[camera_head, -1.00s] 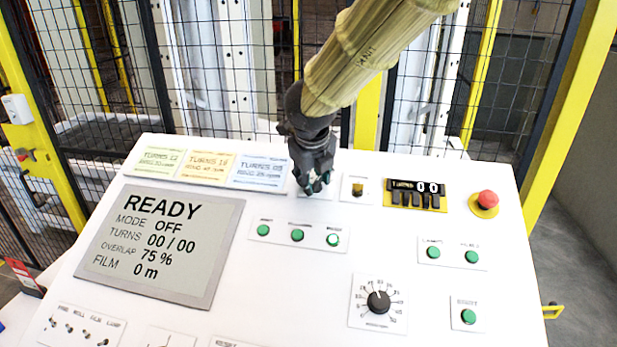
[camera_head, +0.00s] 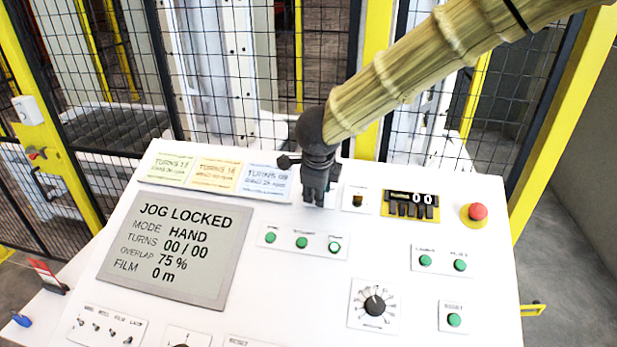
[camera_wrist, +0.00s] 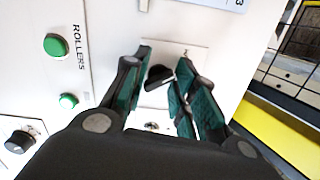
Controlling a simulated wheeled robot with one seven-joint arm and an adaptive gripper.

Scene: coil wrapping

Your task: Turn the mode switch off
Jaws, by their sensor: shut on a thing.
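The mode switch (camera_wrist: 157,77) is a black knob on a white plate, seen between my fingers in the wrist view. My gripper (camera_wrist: 166,70) is shut on the mode switch, with its green-padded fingers on either side of the knob. In the head view my gripper (camera_head: 318,200) points down at the upper middle of the panel and hides the switch. The display (camera_head: 175,245) reads JOG LOCKED, MODE HAND, TURNS 00 / 00.
Three coloured cards (camera_head: 215,174) lie left of my gripper. Mesh fencing stands behind.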

